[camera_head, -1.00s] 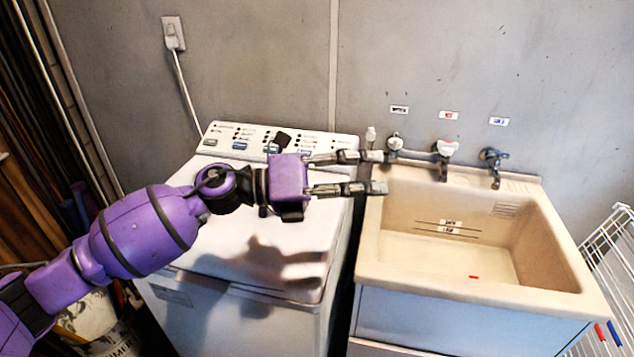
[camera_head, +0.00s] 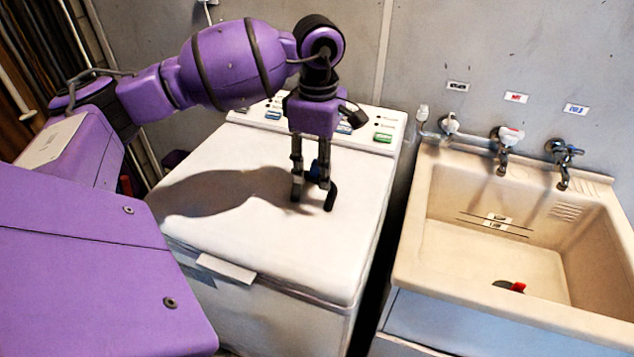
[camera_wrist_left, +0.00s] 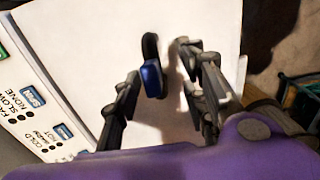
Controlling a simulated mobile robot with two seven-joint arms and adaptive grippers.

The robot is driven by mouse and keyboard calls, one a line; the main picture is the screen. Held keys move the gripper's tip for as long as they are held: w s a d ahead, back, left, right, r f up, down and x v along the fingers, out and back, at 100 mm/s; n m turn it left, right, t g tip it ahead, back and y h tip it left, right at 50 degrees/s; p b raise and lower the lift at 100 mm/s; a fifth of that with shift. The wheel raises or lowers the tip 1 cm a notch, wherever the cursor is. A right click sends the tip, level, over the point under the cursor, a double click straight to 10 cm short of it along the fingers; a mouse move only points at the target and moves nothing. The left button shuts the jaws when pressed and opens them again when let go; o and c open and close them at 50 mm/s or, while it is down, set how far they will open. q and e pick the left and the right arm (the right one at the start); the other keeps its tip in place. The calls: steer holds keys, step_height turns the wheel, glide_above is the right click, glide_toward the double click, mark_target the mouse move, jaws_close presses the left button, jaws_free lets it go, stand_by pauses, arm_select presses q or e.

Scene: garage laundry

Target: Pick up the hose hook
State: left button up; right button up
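The item I take for the hose hook is a small curved black piece with a blue part (camera_wrist_left: 151,80). It is on the white washer lid. In the wrist view it is between my left gripper's two fingers, nearer the left one, with its black bend pointing up. In the head view its blue part (camera_head: 314,171) shows behind and between the fingers, which partly hide it. My left gripper (camera_head: 311,185) points down over the lid, fingers apart and around the hook. I see no clear grip on it. My right gripper is not in view.
The white washer (camera_head: 330,245) has its control panel (camera_head: 385,137) at the back. To the right is a beige sink (camera_head: 450,240) with several taps (camera_head: 505,137) on the wall. A red and black object (camera_head: 512,287) lies in the sink. The lid is otherwise clear.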

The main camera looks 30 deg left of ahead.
mark_target(315, 175)
arm_select(q)
steer(key=f, duration=0.3)
steer(key=a+f+p, duration=0.1)
steer(key=shift+w+a+f, duration=0.1)
steer(key=shift+w+f, duration=0.15)
steer(key=shift+f, duration=0.7)
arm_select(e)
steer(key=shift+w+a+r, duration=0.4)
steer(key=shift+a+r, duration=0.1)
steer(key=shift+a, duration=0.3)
arm_select(q)
steer(key=c, duration=0.8)
jaws_close()
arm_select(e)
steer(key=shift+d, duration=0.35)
